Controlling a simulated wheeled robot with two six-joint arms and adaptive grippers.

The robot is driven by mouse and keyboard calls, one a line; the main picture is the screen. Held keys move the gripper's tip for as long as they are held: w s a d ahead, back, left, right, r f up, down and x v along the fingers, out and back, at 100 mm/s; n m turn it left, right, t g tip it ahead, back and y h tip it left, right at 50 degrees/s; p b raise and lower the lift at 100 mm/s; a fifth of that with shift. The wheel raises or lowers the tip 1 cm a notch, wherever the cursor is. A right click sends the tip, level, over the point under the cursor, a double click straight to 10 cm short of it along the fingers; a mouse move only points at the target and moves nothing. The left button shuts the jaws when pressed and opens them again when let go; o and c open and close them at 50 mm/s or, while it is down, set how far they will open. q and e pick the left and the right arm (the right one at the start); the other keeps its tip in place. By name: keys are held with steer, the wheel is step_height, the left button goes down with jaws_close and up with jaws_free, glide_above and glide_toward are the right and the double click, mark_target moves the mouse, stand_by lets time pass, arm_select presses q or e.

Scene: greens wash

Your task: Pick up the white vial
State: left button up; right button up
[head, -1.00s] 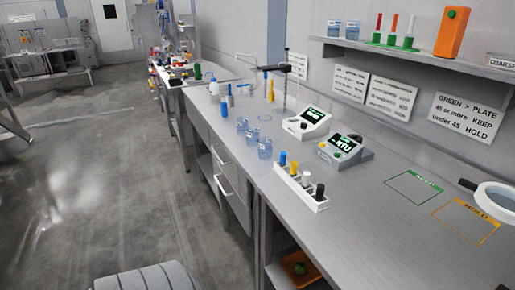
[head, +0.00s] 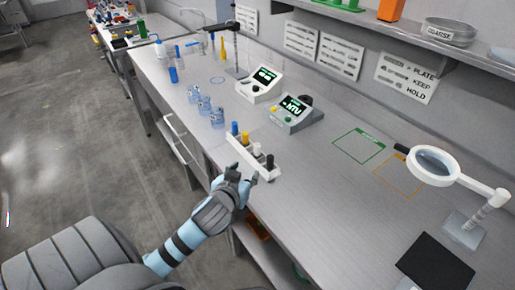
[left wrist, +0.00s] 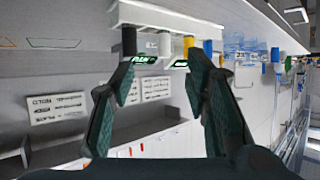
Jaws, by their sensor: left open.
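The white vial (head: 257,149) stands in a white rack (head: 262,171) near the bench's front edge, between a yellow vial (head: 245,138) and a black vial (head: 270,161). A blue vial (head: 235,127) stands at the rack's far end. My left gripper (head: 246,176) is at the near side of the rack, open and empty. The left wrist view looks upside down; there the white vial (left wrist: 164,44) shows between the spread fingertips of the left gripper (left wrist: 161,62), beyond them and apart. My right gripper is not in view.
Two meters with lit screens (head: 261,86) (head: 295,114) stand behind the rack. Several clear blue beakers (head: 204,104) stand left of it. Green (head: 359,146) and orange (head: 399,177) outlined squares are empty. A magnifier (head: 435,164) stands at right.

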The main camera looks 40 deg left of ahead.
mark_target(256, 146)
arm_select(q)
steer(key=shift+t, duration=0.3)
steer(key=r+x, duration=0.1)
steer(key=x, duration=0.4)
steer(key=a+b+x, duration=0.1)
steer(key=x, duration=0.4)
steer(key=r+x, duration=0.1)
steer(key=x, duration=0.4)
steer(key=shift+w+a+r, duration=0.2)
steer(key=shift+w+r, duration=0.1)
steer(key=shift+w, duration=0.2)
jaws_close()
